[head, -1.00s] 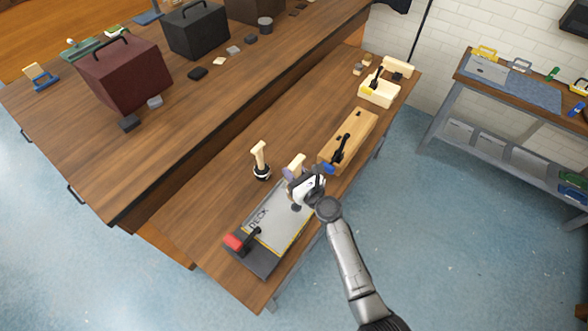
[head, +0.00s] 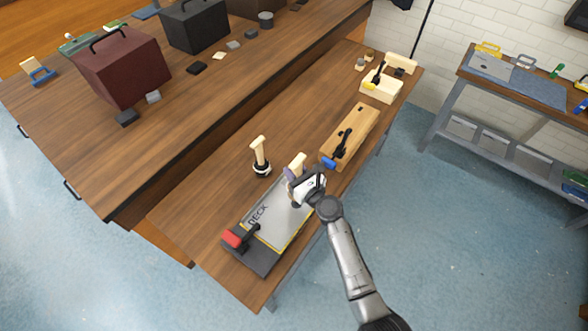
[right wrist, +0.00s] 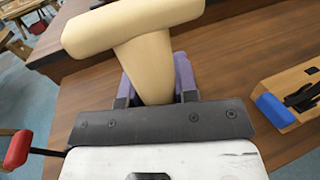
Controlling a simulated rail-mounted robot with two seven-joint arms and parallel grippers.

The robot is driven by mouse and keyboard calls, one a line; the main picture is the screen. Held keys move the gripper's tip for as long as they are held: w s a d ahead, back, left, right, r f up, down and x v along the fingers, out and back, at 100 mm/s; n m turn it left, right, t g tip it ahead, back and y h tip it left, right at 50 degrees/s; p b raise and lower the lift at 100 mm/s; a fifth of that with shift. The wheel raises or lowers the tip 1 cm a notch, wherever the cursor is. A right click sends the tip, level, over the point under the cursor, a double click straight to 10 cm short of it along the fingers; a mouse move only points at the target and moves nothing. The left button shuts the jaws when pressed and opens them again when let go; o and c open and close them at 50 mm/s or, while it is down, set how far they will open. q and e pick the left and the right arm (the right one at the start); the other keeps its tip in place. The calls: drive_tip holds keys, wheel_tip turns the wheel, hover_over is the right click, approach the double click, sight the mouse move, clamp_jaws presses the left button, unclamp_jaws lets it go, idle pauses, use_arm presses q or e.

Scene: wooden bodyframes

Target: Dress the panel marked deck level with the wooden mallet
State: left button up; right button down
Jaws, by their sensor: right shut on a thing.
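The panel marked DECK (head: 268,222) is a grey plate with yellow edging, lying in a dark fixture (head: 248,256) near the bench's front end. My right gripper (head: 295,176) is above the panel's far end. It is shut on the cream wooden mallet (head: 298,160). In the right wrist view the mallet (right wrist: 135,35) has its T-shaped head uppermost, and its handle runs down between my purple-padded fingers (right wrist: 158,88). The lower handle is hidden. I cannot tell whether the mallet touches the panel. My left gripper is not in view.
A red-handled clamp (head: 234,239) is at the panel's near end. A cream-handled tool (head: 260,155) stands upright in a dark ring beside it. A wooden block (head: 352,130) with a blue-tipped clamp (head: 329,163) lies just beyond my gripper.

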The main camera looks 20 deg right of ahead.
wheel_tip(320, 180, down, 8)
drive_tip(key=b, duration=0.6)
drive_tip(key=shift+r, duration=0.2)
wheel_tip(320, 180, up, 9)
drive_tip(key=p, duration=0.9)
drive_tip(key=shift+f, duration=0.1)
drive_tip(key=shift+s, duration=0.15)
drive_tip(key=s+a+r+p, duration=0.2)
drive_tip(key=s+p, duration=0.2)
drive_tip(key=s, duration=0.4)
drive_tip(key=shift+s+a, duration=0.2)
drive_tip(key=shift+a, duration=0.05)
